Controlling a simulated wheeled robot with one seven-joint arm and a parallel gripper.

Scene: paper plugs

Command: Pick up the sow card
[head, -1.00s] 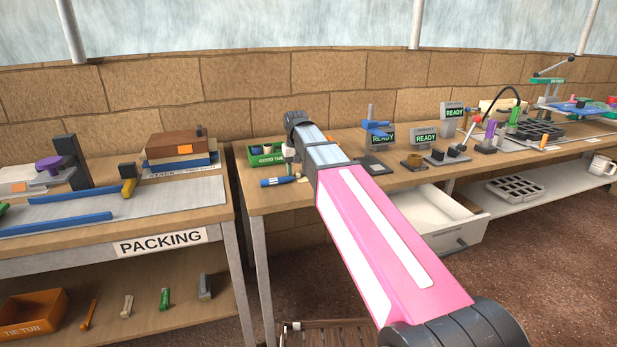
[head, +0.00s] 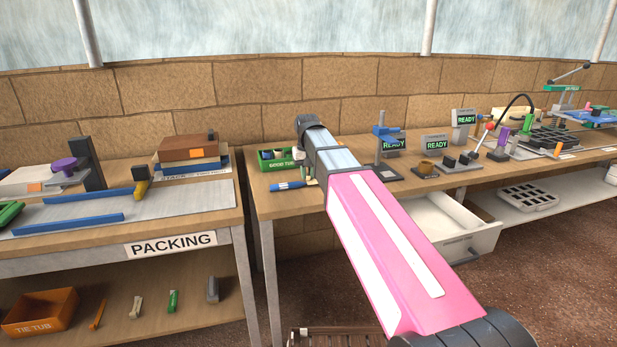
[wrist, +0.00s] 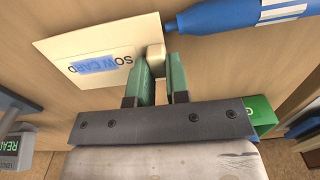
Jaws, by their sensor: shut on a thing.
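The sow card (wrist: 85,48) is a cream rectangle with a blue patch and the words SOW CARD in the wrist view. A small cream block (wrist: 156,50) stands at its edge, between the green fingertips of my gripper (wrist: 160,68). My gripper is shut on this block of the card. In the head view my arm covers most of the gripper and I cannot make out the card. Whether the card touches the bench is not clear.
A blue marker (wrist: 235,18) lies close beside the card; it also shows in the head view (head: 287,185). A green GOOD TUB bin (head: 276,165) stands behind. A blue-topped stand (head: 380,150) is right of my arm. An open white drawer (head: 455,220) juts from the bench.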

